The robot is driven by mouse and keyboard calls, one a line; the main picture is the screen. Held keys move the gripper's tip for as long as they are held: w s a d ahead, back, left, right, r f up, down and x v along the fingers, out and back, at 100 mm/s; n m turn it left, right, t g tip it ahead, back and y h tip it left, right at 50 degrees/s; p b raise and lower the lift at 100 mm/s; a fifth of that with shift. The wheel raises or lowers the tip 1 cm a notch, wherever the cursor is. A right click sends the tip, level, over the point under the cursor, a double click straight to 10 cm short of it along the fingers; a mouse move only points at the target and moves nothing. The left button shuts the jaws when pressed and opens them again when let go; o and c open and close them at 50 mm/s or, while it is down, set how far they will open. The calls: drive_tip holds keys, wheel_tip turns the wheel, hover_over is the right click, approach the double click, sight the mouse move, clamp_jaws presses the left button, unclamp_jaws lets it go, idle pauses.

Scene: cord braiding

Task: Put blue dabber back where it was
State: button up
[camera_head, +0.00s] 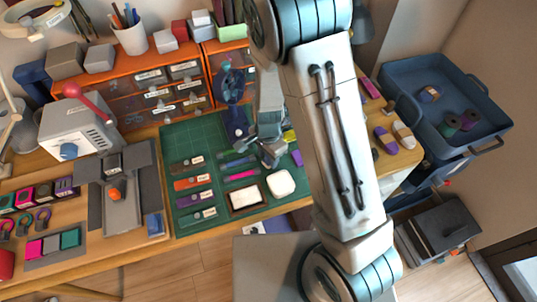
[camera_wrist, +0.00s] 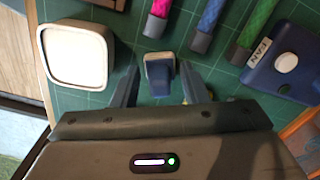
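A small blue block with a pale grey top, which looks like the blue dabber (camera_wrist: 159,70), is between the fingers of my gripper (camera_wrist: 158,82) in the wrist view. It stands over the green cutting mat (camera_wrist: 114,70), with gaps visible to both fingers. I cannot tell whether it touches the mat. My gripper is open around it. In the head view my gripper (camera_head: 270,152) is low over the right part of the mat (camera_head: 180,140), and the dabber cannot be made out there.
A white square dish (camera_wrist: 75,55) is left of the fingers. Pink (camera_wrist: 158,18), blue (camera_wrist: 208,22) and green (camera_wrist: 255,24) cords with grey ends lie beyond. A blue fan base (camera_wrist: 268,75) is close on the right. Orange drawers (camera_head: 160,95) stand behind the mat.

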wheel_tip(320, 180, up, 11)
drive_tip(key=p, duration=0.1)
drive_tip(key=s+d+r+n+t, duration=0.3)
drive_tip(key=s+d+r+n, duration=0.7)
drive_tip(key=r, duration=0.6)
drive_tip(key=shift+s+d+r, duration=0.3)
drive_tip(key=shift+s+d, duration=0.85)
drive_tip(key=shift+s, duration=0.05)
